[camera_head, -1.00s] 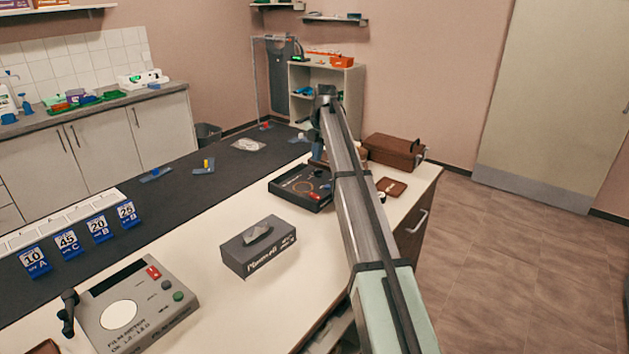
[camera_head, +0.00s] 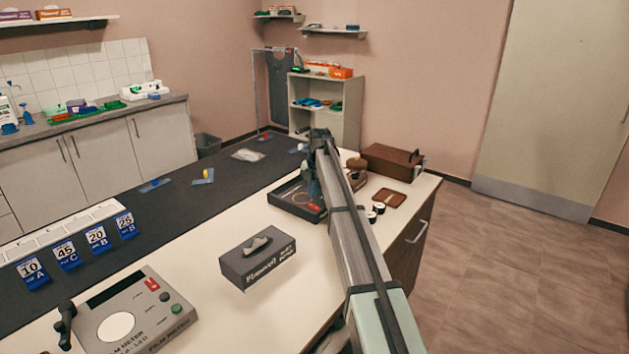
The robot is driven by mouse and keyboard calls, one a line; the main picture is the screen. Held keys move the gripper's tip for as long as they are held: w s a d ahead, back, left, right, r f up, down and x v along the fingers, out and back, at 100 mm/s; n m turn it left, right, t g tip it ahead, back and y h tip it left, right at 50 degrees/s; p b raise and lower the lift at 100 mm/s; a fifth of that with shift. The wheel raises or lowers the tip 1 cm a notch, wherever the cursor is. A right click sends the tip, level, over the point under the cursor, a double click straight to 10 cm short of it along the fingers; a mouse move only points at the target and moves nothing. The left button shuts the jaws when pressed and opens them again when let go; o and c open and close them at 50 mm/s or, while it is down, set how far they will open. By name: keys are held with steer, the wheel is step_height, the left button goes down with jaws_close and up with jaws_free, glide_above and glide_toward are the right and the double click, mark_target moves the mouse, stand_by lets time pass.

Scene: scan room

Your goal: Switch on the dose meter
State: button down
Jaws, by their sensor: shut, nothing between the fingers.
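A grey box lettered "FILM METER" (camera_head: 135,312) lies at the table's front left. It has a white round disc, a dark display strip, a red switch (camera_head: 152,285) and a dark green knob (camera_head: 176,309). No label reading "dose meter" is legible, so I cannot tell for sure that this is it. A white device with a green-lit display (camera_head: 146,90) stands on the back counter. My gripper (camera_head: 315,188) points down over the black tray, far to the right of the film meter. It looks shut and empty; its fingertips are small and partly hidden.
A grey tissue box (camera_head: 257,262) stands between the film meter and my arm. The black tray (camera_head: 284,203) holds a red-tipped item. A brown case (camera_head: 391,160) and small rolls (camera_head: 375,212) are right of my arm. Blue number cards (camera_head: 68,254) stand at left.

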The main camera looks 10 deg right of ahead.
mark_target(311, 205)
steer(key=shift+w+a+f, duration=0.1)
steer(key=shift+f, duration=0.75)
steer(key=shift+w+a+f, duration=0.1)
steer(key=shift+f, duration=0.7)
steer(key=shift+f, duration=0.25)
steer(key=shift+s, duration=0.1)
steer(key=shift+s+d+r, duration=0.15)
steer(key=shift+s+d, duration=0.3)
steer(key=shift+d, duration=0.05)
steer(key=shift+r, duration=0.15)
step_height(311, 205, up, 14)
steer(key=s+d, duration=0.1)
steer(key=shift+s+d, duration=0.15)
steer(key=shift+d, duration=0.05)
